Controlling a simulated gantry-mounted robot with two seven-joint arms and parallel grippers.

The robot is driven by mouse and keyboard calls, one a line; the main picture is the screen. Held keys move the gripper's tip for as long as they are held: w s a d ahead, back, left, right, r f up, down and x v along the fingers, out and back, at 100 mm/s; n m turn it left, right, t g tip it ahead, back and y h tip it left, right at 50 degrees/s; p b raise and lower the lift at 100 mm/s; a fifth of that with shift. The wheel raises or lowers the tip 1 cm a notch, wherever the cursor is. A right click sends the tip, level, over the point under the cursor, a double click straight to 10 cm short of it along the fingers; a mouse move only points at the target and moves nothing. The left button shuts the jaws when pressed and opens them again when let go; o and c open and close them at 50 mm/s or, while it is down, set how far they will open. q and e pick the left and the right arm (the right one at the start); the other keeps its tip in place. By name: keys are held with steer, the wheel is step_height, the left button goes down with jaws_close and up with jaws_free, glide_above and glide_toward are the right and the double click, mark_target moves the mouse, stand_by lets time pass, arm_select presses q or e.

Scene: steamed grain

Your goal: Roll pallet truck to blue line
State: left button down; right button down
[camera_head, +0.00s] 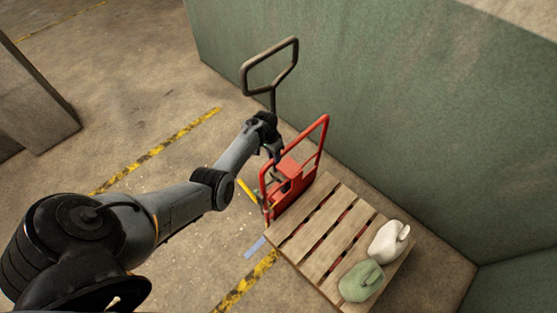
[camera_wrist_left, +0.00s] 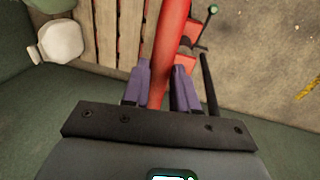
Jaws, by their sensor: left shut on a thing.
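The red pallet truck (camera_head: 290,176) stands by the green wall, its dark loop handle (camera_head: 270,68) rising behind its red frame. A wooden pallet (camera_head: 325,238) sits on it, seen in front of the frame. A short blue line (camera_head: 255,248) lies on the floor just left of the pallet's near left corner. My left gripper (camera_head: 274,158) reaches the red frame. In the left wrist view its fingers (camera_wrist_left: 162,88) are shut around a red frame bar (camera_wrist_left: 171,45). My right gripper is not in view.
A white sack (camera_head: 388,243) and a green sack (camera_head: 360,282) lie on the pallet's right end. The green wall (camera_head: 400,110) runs close behind the truck. Yellow-black floor stripes (camera_head: 160,148) mark the floor at left, which is open up to a concrete pillar (camera_head: 38,95).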

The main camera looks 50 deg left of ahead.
arm_select(q)
steer(key=d, duration=0.3)
steer(key=shift+w+d+f, duration=0.25)
steer(key=shift+w+f, duration=0.15)
steer(key=c, duration=1.1)
jaws_free()
steer(key=shift+a, duration=0.1)
steer(key=shift+o, duration=1)
steer(key=shift+a+r, duration=0.1)
steer(key=shift+a, duration=0.25)
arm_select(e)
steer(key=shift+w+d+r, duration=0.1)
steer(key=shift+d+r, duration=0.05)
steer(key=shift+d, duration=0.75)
arm_select(q)
steer(key=shift+a+r, duration=0.1)
steer(key=shift+a, duration=0.05)
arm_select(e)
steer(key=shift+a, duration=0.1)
